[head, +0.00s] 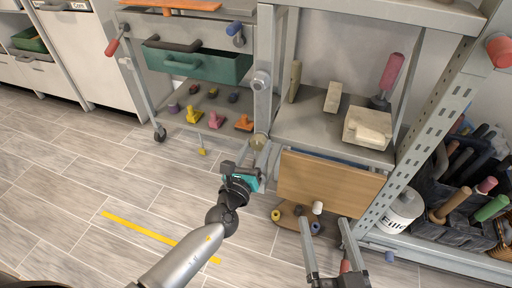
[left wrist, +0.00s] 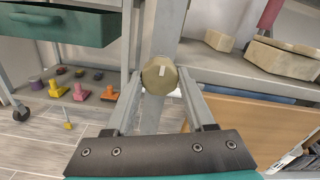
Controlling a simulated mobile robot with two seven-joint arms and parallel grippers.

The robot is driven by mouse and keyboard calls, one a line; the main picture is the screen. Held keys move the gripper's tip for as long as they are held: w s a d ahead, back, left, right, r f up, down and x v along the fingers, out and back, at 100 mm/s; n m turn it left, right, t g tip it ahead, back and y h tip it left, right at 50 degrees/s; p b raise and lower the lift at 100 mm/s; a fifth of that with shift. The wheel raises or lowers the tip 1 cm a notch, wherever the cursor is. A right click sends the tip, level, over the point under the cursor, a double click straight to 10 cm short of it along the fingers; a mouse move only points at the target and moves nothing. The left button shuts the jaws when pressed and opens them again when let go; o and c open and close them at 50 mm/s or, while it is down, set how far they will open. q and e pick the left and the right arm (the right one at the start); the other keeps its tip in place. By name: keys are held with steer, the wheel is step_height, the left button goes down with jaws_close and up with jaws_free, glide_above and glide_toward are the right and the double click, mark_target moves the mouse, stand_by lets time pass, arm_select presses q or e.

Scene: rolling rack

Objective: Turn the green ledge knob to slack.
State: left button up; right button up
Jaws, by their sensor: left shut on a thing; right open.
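The ledge knob (head: 257,141) is a dull olive-green faceted knob on the front of the grey rack upright. In the left wrist view the knob (left wrist: 153,83) faces me, with a short pale mark pointing roughly up. My left gripper (head: 262,150) reaches it from below and is shut on it, one finger at each side. The fingers also show in the left wrist view (left wrist: 159,92). My right gripper (head: 327,226) is open and empty, low in front of the wooden panel. Any slack marking is not readable.
A grey round knob (head: 261,80) sits higher on the same upright. A green drawer (head: 215,67) is at the left, and a shelf with pale blocks (head: 368,127) at the right. A wooden panel (head: 330,183) is below that shelf.

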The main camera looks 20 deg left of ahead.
arm_select(q)
jaws_close()
steer(key=n, duration=0.5)
steer(key=shift+n, duration=0.3)
steer(key=n, duration=0.4)
steer(key=shift+r+n, duration=0.1)
steer(key=shift+n, duration=0.3)
stand_by(0.4)
steer(key=shift+o, duration=1.4)
jaws_free()
steer(key=shift+r, duration=0.1)
steer(key=o, duration=0.5)
steer(key=shift+c, duration=0.2)
